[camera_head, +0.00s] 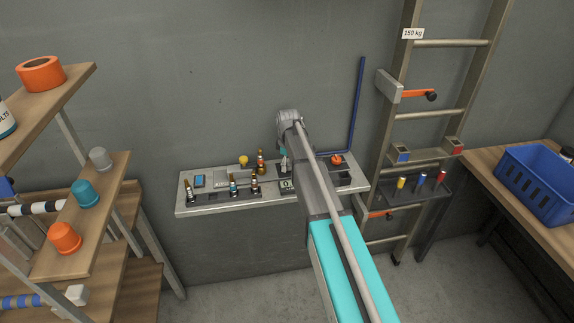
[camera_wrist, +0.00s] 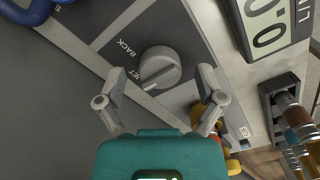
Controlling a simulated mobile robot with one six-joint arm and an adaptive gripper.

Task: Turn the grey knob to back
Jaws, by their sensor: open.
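The grey knob (camera_head: 345,180) is too small to make out clearly in the head view, on a dark plate at the right of the shelf. In the wrist view the round grey knob (camera_wrist: 160,68) has a raised grip bar and sits on a dark plate. The label BACK is at its upper left; a partly hidden label ending in ET is at its left. The bar slants, with one end toward the lower left, near ET. My gripper (camera_wrist: 160,82) is open, its fingers on either side of the knob with gaps visible. In the head view my arm hides the fingers.
A display (camera_wrist: 270,25) and bottle-like fittings (camera_wrist: 300,130) stand right of the knob. A blue pipe (camera_wrist: 30,10) is at the upper left. The metal shelf (camera_head: 215,208) carries small fittings. A ladder (camera_head: 440,115) and blue basket (camera_head: 540,182) stand at right, wooden shelves (camera_head: 110,190) at left.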

